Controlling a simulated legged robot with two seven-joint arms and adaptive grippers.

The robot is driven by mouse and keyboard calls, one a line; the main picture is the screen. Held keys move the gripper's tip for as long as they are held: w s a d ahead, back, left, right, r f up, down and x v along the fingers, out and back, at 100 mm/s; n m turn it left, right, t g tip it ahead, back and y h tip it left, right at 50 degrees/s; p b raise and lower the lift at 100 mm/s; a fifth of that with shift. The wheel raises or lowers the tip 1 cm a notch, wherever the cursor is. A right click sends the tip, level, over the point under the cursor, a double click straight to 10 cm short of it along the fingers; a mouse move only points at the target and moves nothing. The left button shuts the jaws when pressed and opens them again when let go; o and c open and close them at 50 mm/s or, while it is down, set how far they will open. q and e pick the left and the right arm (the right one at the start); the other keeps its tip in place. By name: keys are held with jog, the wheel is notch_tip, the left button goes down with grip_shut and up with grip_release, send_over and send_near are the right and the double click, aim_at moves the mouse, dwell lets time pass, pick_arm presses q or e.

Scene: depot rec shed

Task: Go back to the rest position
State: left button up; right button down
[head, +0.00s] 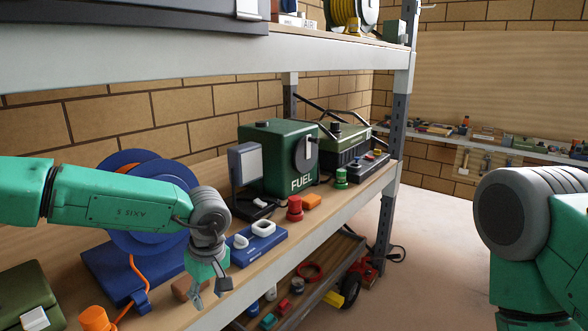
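My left gripper (209,294) hangs pointing down in front of the wooden shelf's front edge, at the lower middle left. Its fingers look spread apart, with nothing seen between them. My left arm comes in from the left and hides part of a blue reel (150,182) behind it. A brown object (182,289) lies on the shelf just left of the gripper and is partly hidden. My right arm shows at the right edge, over open floor, but its gripper is out of the picture.
The shelf holds a green FUEL box (275,160), a blue tray with white handles (257,243), a red knob (294,208) and an orange piece (312,201). A grey upright (391,165) stands at the shelf's far end. A lower shelf holds small parts. Floor (430,260) at right is clear.

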pick_arm(q)
jog(key=s+a+f+m+t+b, duration=0.1)
jog(key=s+f+m+t+b, duration=0.2)
jog(key=f, duration=0.6)
jog(key=s+a+f+m+y+b, duration=0.1)
jog(key=s+f+b, duration=0.35)
jog(key=f, duration=0.45)
jog(key=s+a+f+m+t+b, duration=0.1)
jog(key=s+f+m+t+b, duration=0.15)
jog(key=s+f, duration=0.45)
jog(key=s+a+f+m+g+b, duration=0.1)
jog(key=s+a+f+g+b, duration=0.1)
jog(key=s, duration=0.5)
jog(key=s+a+f+m+g+h+b, duration=0.1)
jog(key=s+a+f+b, duration=0.1)
jog(key=s+f, duration=0.3)
jog(key=s+a+f+m+g+h+b, duration=0.1)
jog(key=s+a+f+m+g+b, duration=0.1)
jog(key=s, duration=0.7)
notch_tip(320, 180, down, 2)
jog(key=shift+s+a+f+g+b, duration=0.25)
jog(key=shift+s+a+g+b, duration=0.1)
jog(key=shift+a+b, duration=0.3)
